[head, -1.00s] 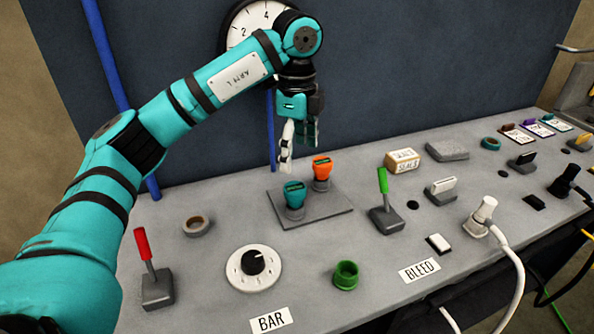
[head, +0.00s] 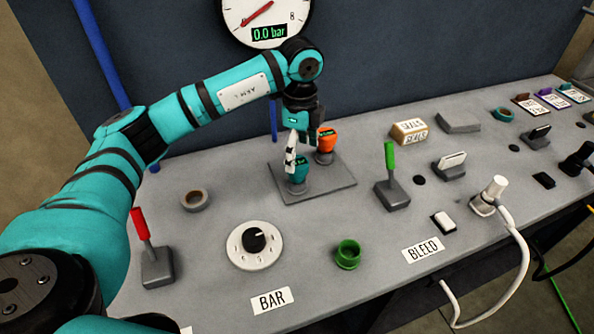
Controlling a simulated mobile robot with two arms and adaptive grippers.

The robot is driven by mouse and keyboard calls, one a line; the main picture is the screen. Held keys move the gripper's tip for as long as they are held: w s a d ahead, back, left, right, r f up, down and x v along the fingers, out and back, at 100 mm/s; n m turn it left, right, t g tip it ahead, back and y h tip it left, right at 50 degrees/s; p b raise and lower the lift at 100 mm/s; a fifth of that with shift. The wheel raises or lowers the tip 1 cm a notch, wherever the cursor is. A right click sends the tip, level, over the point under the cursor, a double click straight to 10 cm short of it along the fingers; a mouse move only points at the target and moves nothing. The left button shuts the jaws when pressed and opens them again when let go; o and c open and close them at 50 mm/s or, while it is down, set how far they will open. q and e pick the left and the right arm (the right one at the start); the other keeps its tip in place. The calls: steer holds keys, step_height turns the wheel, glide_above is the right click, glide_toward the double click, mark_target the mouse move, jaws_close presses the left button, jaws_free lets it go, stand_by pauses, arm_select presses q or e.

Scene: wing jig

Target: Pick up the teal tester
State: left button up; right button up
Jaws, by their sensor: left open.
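The teal tester (head: 299,172) stands upright in a holder on a grey plate (head: 325,187) on the bench. The orange tester (head: 326,141) stands just behind and to the right of it on the same plate. My left gripper (head: 300,155) points down at the teal tester, with its fingers apart at the tester's upper part. A pale finger covers the tester's left side. I cannot tell whether the fingers touch it. My right gripper is not in view.
A green-handled lever (head: 391,175) stands to the right of the plate. In front are a dial (head: 255,244) and a green ring (head: 348,254). A red lever (head: 148,250) and a tape roll (head: 195,199) are left. A gauge (head: 262,20) hangs behind.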

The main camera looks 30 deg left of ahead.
mark_target(298, 162)
arm_select(q)
steer(key=shift+f, duration=0.2)
steer(key=shift+a+f+p, duration=0.1)
steer(key=shift+f+p, duration=0.2)
steer(key=f, duration=0.1)
steer(key=f+p, duration=0.1)
steer(key=f, duration=0.1)
steer(key=shift+w+a+f+p, duration=0.2)
steer(key=shift+a+f+p, duration=0.1)
steer(key=shift+a, duration=0.05)
steer(key=shift+f, duration=0.5)
steer(key=shift+c, duration=0.2)
steer(key=shift+r, duration=0.1)
steer(key=c, duration=1.2)
steer(key=shift+w, duration=0.1)
